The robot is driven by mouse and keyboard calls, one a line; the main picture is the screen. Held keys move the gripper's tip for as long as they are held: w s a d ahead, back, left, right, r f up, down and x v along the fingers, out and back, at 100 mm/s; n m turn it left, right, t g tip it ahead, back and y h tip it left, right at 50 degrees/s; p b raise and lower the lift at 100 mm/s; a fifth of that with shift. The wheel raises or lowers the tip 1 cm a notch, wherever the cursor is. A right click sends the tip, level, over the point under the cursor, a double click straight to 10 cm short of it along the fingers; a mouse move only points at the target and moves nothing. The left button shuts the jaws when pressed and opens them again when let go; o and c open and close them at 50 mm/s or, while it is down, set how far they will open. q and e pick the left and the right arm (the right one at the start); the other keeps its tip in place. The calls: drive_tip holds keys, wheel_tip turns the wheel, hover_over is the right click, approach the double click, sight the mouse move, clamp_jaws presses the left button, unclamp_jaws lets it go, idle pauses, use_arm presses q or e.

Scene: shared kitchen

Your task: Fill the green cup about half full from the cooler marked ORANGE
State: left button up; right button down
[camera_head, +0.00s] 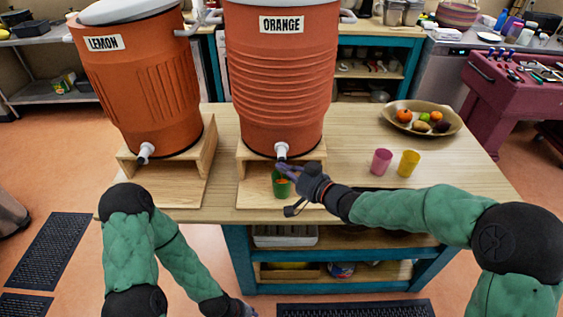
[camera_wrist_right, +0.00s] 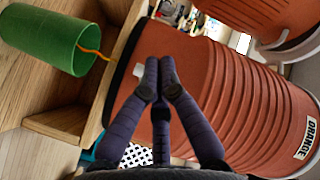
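The ORANGE cooler (camera_head: 280,85) stands on a wooden stand, with its white spigot (camera_head: 281,150) at the front. The green cup (camera_head: 281,188) stands upright on the stand's low shelf under the spigot. A thin orange stream runs into the cup's mouth in the right wrist view (camera_wrist_right: 75,45); the level inside cannot be read. My right gripper (camera_head: 284,169) is at the spigot, just above the cup. Its fingers are together in the wrist view (camera_wrist_right: 158,75), with nothing seen between them; contact with the spigot is unclear. My left gripper (camera_head: 246,312) is cut off at the bottom edge.
The LEMON cooler (camera_head: 140,85) stands on its own stand to the left. A pink cup (camera_head: 380,162) and a yellow cup (camera_head: 408,163) stand to the right, before a fruit bowl (camera_head: 440,128). The front right of the table (camera_head: 465,180) is clear.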

drive_tip(key=shift+s, duration=0.65)
drive_tip(key=s, duration=0.5)
idle(0.7)
